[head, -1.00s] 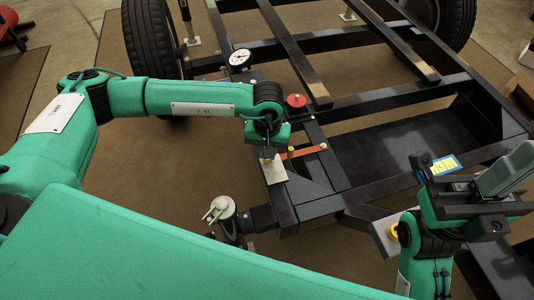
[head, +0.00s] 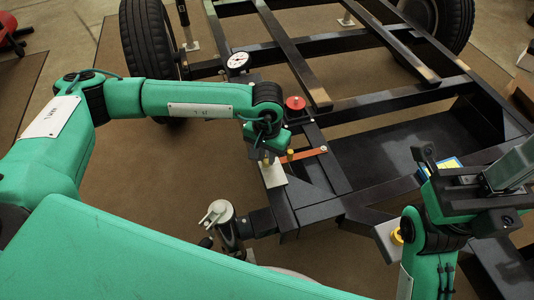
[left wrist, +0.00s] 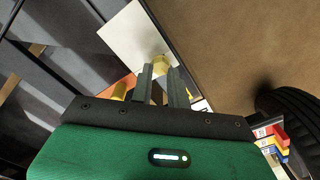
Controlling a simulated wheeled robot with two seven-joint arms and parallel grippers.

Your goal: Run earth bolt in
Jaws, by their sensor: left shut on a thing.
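The brass-yellow hex head of the earth bolt (left wrist: 160,63) shows at the tips of my left gripper's grey fingers, in front of a white plate (left wrist: 130,38). My left gripper (head: 266,160) is shut on the bolt and points down above the white plate (head: 273,173) at the frame's front corner. How far the bolt sits in the plate is hidden. A second yellow post (head: 290,154) stands beside it at the orange strip (head: 308,154). My right gripper (head: 510,168) is at the right, its grey fingers cut by the picture edge, so its opening is unclear.
A black trailer frame (head: 335,145) with wheels fills the middle and right. A red knob (head: 295,103) and a round dial (head: 238,60) are close to my left arm. A coupling with a pale top (head: 217,212) stands in front. Coloured blocks (left wrist: 272,139) lie at the wrist view's right.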

